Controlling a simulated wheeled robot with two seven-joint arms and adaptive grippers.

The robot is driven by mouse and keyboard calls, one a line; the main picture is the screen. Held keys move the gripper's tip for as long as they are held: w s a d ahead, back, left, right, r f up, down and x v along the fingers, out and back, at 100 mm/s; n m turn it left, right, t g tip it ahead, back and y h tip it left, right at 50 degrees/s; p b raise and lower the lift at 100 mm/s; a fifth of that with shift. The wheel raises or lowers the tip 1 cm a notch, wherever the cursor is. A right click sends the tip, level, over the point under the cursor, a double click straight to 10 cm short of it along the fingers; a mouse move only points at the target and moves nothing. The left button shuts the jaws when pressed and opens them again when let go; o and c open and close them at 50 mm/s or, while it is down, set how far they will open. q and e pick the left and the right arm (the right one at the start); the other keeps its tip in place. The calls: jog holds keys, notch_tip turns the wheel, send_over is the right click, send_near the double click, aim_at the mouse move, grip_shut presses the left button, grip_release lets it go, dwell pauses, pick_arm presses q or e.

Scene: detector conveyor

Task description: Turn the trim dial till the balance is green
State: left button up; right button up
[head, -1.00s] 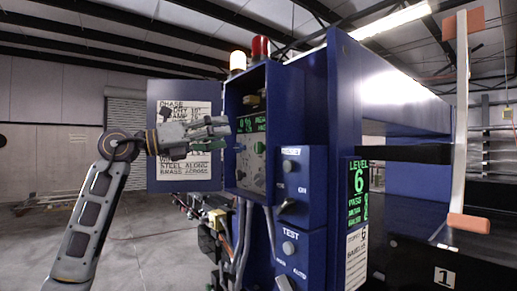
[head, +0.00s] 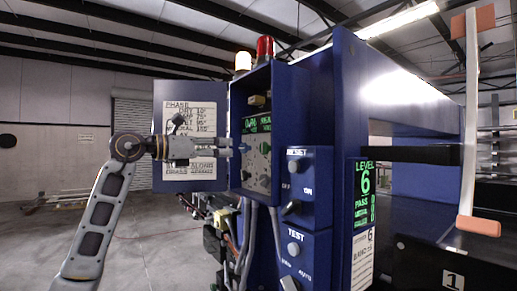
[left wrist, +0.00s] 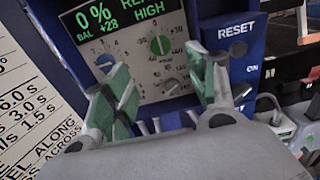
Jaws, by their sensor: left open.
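The control panel (left wrist: 140,85) inside the open blue cabinet has a lit green display (left wrist: 110,20) reading 0%, BAL +28 and HIGH. Below it are a green dial (left wrist: 160,45), a blue dial (left wrist: 105,62) and a smaller grey dial (left wrist: 171,86). Which one is the trim dial cannot be read. My left gripper (head: 230,147) is open and empty, pointing at the panel from the left. In the left wrist view its green-padded fingers (left wrist: 163,72) stand apart, with the green and grey dials seen between them. Contact cannot be told. My right gripper is not in view.
The cabinet door (head: 160,175) with a printed sheet stands open behind my left arm. A RESET box (head: 310,175) and TEST box (head: 303,255) with switches are right of and below the panel. Cables (head: 248,235) hang below. Warning lamps (head: 264,48) stand on top.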

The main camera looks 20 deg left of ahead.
aim_at(262, 148)
pick_arm(q)
jog(key=shift+w+d, duration=0.1)
jog(key=shift+p+x, duration=2.05)
jog(key=shift+x, duration=4.75)
jog(key=c, duration=1)
jog(key=shift+n, duration=0.6)
jog(key=n+p, duration=0.1)
jog(key=n, duration=0.4)
jog(key=shift+w+f+n+p, duration=0.1)
jog(key=shift+n+p, duration=0.65)
jog(key=shift+n, duration=2.35)
